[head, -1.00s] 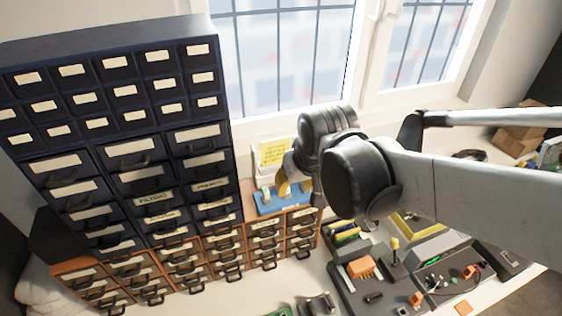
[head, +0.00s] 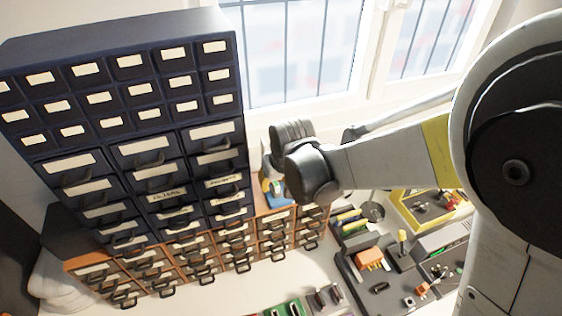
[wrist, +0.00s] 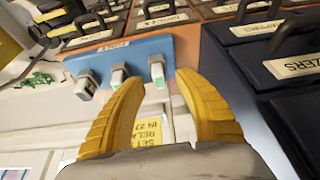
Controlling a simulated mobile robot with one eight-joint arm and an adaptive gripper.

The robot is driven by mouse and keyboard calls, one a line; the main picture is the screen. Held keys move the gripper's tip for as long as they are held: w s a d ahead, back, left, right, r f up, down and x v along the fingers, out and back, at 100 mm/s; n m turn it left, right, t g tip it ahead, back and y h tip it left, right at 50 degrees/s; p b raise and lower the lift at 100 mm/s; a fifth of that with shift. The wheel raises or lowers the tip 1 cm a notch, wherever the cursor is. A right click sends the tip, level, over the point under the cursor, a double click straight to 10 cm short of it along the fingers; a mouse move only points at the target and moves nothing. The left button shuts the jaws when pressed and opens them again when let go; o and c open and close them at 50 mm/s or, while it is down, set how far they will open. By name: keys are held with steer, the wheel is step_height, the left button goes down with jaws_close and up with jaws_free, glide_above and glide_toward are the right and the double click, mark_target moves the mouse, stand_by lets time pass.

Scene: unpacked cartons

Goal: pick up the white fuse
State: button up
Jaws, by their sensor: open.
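In the wrist view, a blue rack (wrist: 137,49) holds three small white-and-grey pieces in a row: one at the left (wrist: 87,86), one in the middle (wrist: 118,76) and one at the right (wrist: 157,73). Green shows on the middle and right ones. I cannot tell for sure which is the white fuse. My gripper (wrist: 159,79) is open, its yellow fingers on either side of the right piece in the picture; I see no contact. In the head view my wrist covers most of the blue rack (head: 285,204), and my gripper (head: 267,184) is partly hidden.
A dark drawer cabinet (head: 120,100) stands on orange drawers (head: 200,250), close to the left of my gripper. Drawer handles stick out near it. Trays of parts (head: 375,275) fill the bench at right.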

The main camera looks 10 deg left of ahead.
steer(key=shift+x, duration=0.9)
steer(key=shift+r, duration=0.1)
jaws_close()
steer(key=shift+r, duration=0.5)
steer(key=r, duration=0.2)
steer(key=d+r+p, duration=0.1)
steer(key=r, duration=0.1)
steer(key=shift+w+d, duration=0.1)
steer(key=shift+d, duration=0.1)
steer(key=d+r+p, duration=0.1)
steer(key=d+r, duration=0.5)
steer(key=d, duration=0.4)
steer(key=shift+w+d, duration=0.15)
steer(key=shift+w, duration=0.3)
